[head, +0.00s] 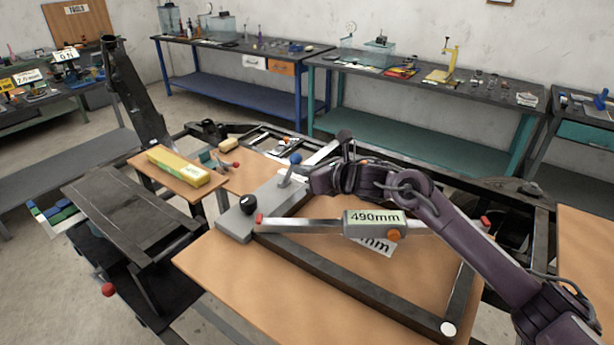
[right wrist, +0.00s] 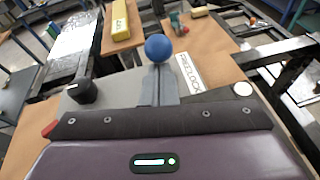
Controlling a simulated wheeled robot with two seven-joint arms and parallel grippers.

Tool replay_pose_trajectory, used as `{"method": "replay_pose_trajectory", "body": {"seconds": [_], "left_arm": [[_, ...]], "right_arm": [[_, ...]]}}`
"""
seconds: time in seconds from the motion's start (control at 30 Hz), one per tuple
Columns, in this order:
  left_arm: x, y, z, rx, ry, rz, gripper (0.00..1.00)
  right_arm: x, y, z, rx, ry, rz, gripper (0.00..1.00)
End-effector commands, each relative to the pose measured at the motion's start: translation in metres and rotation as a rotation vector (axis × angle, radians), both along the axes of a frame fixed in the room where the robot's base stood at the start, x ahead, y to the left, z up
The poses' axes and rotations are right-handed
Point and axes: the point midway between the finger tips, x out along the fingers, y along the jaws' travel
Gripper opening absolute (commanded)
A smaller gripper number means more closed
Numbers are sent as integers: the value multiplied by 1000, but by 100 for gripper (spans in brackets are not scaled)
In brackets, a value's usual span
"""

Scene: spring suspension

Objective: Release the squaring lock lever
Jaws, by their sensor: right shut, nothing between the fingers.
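The squaring lock lever is a grey lever with a blue ball knob (head: 295,158), standing up from a grey lock block (head: 265,196) on the dark square frame. In the right wrist view the blue knob (right wrist: 158,48) tops the lever, just beyond my gripper's dark front edge (right wrist: 160,122). My right gripper (head: 314,182) is shut and empty, close to the lever's right side; I cannot tell whether they touch. A black knob (head: 248,205) sits on the block's near end. My left gripper is not in view.
A measuring bar with a 490mm display (head: 374,217) lies across the dark frame (head: 350,287) under my right arm. A yellow box (head: 178,166) rests on a wooden board at left. Workbenches stand along the wall. The board's front left area is clear.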

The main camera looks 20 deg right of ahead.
Motion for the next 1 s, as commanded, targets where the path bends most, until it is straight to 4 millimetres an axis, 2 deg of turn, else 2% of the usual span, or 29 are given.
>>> {"method": "replay_pose_trajectory", "body": {"seconds": [0.03,0.17,0.3,0.4,0.57,1.0], "left_arm": [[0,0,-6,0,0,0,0],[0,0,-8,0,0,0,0],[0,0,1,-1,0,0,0],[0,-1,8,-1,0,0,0],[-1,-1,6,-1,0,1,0],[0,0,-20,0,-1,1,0]], "right_arm": [[3,1,2,0,-5,-1,0],[9,6,11,1,-6,-1,0],[19,13,27,-57,62,-1,0],[26,19,31,-115,140,-1,0],[36,28,28,-156,200,-1,0],[61,48,28,-155,198,0,0]]}}
